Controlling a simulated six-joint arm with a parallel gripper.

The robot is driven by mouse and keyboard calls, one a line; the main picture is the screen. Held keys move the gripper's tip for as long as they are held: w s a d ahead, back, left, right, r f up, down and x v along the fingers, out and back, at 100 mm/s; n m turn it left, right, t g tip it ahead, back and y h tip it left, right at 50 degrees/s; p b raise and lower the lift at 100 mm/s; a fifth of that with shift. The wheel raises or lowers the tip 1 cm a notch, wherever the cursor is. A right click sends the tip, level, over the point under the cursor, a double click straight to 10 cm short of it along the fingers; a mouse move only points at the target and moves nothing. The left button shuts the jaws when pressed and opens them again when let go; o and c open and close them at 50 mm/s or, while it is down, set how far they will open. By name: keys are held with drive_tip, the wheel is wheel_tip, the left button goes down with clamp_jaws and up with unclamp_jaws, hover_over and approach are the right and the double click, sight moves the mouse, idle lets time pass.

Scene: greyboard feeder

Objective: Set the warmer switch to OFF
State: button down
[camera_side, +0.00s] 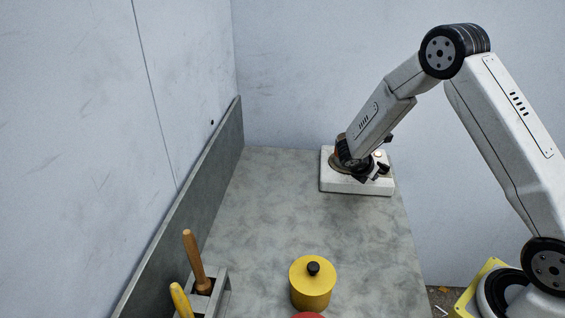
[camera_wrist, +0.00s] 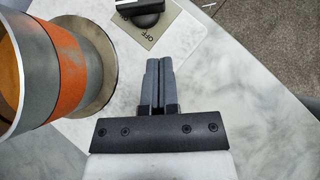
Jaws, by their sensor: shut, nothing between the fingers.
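The warmer (camera_side: 350,183) is a white slab at the far end of the table in the side view. Its switch (camera_wrist: 146,18) shows at the top of the wrist view as a dark knob on a beige plate (camera_wrist: 150,40) lettered OFF. The top of the switch is cut off by the frame edge, so its setting cannot be told. My gripper (camera_wrist: 158,62) is shut and empty, with its fingertips pointing toward the plate, just short of the lettering in the picture. In the side view my gripper (camera_side: 379,172) is over the warmer's right part, where it partly hides the switch area.
A grey container with an orange band (camera_wrist: 62,70) stands on a round metal plate (camera_wrist: 103,65) close left of my fingers. A yellow lidded pot (camera_side: 312,285) and a grey holder (camera_side: 219,291) with wooden-handled tools are near the front. The middle of the table is clear.

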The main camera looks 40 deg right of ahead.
sight(391, 176)
drive_tip(key=shift+d+r, duration=0.1)
drive_tip(key=shift+d, duration=1.8)
drive_tip(key=shift+s+d+n+t, duration=0.2)
drive_tip(key=shift+n+t, duration=0.4)
drive_tip(key=shift+n, duration=0.2)
drive_tip(key=shift+s+d+n+t, duration=0.1)
drive_tip(key=shift+s+n+t, duration=0.1)
drive_tip(key=shift+n+t, duration=0.5)
drive_tip(key=shift+s+d, duration=0.55)
drive_tip(key=shift+d, duration=0.05)
drive_tip(key=shift+s+d, duration=0.15)
drive_tip(key=shift+d, duration=0.7)
idle(1.1)
